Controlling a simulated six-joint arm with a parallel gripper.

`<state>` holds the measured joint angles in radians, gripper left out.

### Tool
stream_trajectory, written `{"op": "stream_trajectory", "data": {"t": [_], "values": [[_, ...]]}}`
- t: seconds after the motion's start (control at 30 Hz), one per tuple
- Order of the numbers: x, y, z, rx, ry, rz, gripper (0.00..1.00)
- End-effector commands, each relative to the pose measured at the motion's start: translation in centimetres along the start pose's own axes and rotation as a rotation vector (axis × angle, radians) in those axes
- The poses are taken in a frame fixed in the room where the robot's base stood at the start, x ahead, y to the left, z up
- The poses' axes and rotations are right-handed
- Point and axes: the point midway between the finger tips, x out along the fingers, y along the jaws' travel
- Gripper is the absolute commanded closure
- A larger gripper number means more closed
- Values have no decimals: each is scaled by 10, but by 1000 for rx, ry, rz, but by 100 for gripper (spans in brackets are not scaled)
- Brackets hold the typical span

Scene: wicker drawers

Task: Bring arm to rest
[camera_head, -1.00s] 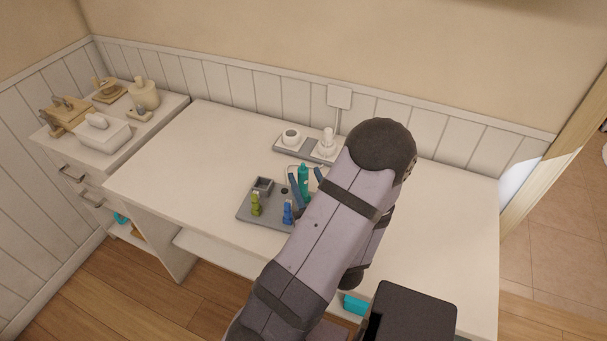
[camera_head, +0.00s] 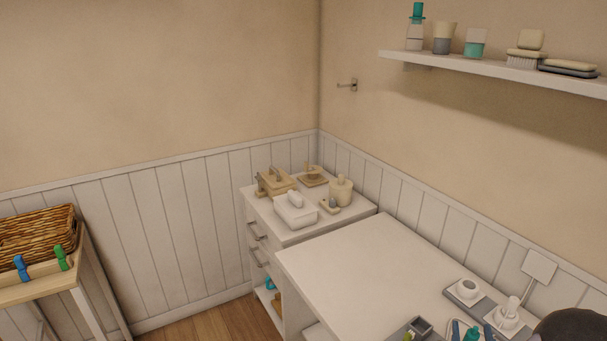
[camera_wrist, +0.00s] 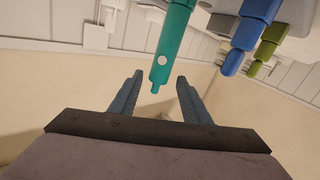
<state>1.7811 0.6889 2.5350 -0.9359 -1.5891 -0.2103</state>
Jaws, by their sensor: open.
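My gripper (camera_wrist: 159,80) shows in the wrist view with its two blue-grey fingers spread apart. A teal, bottle-like object (camera_wrist: 175,42) with a white dot has its end between the fingertips, with gaps on both sides. In the head view only the fingertips (camera_head: 472,331) show, at the bottom edge, around the teal object (camera_head: 471,335). A blue peg-like object (camera_wrist: 245,35) and an olive-green one (camera_wrist: 268,45) are to the right in the wrist view. My arm is almost wholly out of the head view; only a dark rounded part shows at the lower right.
The white desk (camera_head: 350,262) is clear on its left. A grey tray (camera_head: 484,305) holds white pieces by the wall. A white drawer cabinet (camera_head: 285,238) carries beige bathroom items. A wicker basket (camera_head: 38,235) stands at far left. A shelf (camera_head: 500,70) is above.

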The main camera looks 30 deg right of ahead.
Motion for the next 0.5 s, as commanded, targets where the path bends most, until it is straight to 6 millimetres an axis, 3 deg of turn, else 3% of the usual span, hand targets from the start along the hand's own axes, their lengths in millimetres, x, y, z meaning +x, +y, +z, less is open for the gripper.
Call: {"op": "stream_trajectory", "data": {"t": [0.17,0.33,0.5], "values": [[42,-10,-39,-225,-6,-30,57],[67,-68,-31,-245,-183,-151,57],[72,-136,-26,-273,-380,-270,57]]}}
